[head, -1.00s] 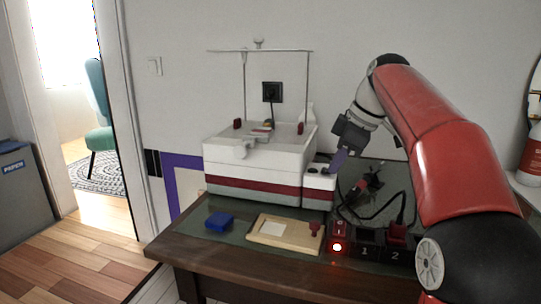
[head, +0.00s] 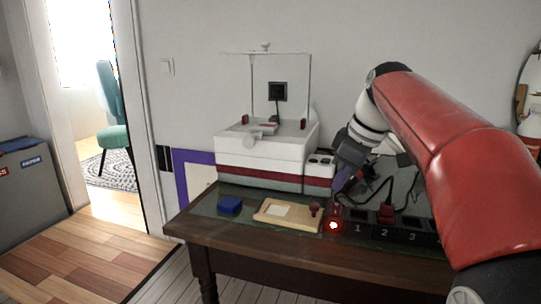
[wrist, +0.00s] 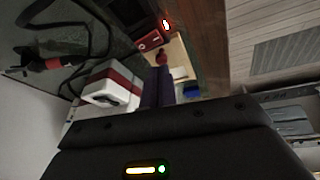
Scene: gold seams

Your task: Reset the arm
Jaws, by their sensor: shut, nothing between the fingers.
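My gripper (head: 340,182) is at the right of the table in the head view, beside the white machine and above the power strip. Its fingers are shut with nothing between them. In the wrist view the closed purple fingers (wrist: 157,88) point toward the table, with the white machine's side box (wrist: 110,84) to their left. My red arm reaches in from the right of the head view.
The dark wooden table (head: 240,234) holds a white machine (head: 265,155) with a red stripe, a blue box (head: 230,205), a wooden tray (head: 268,220), a red stamp (head: 315,209) and a power strip (head: 370,230) with a lit red switch (head: 333,226) and cables. Open floor (head: 80,250) lies left.

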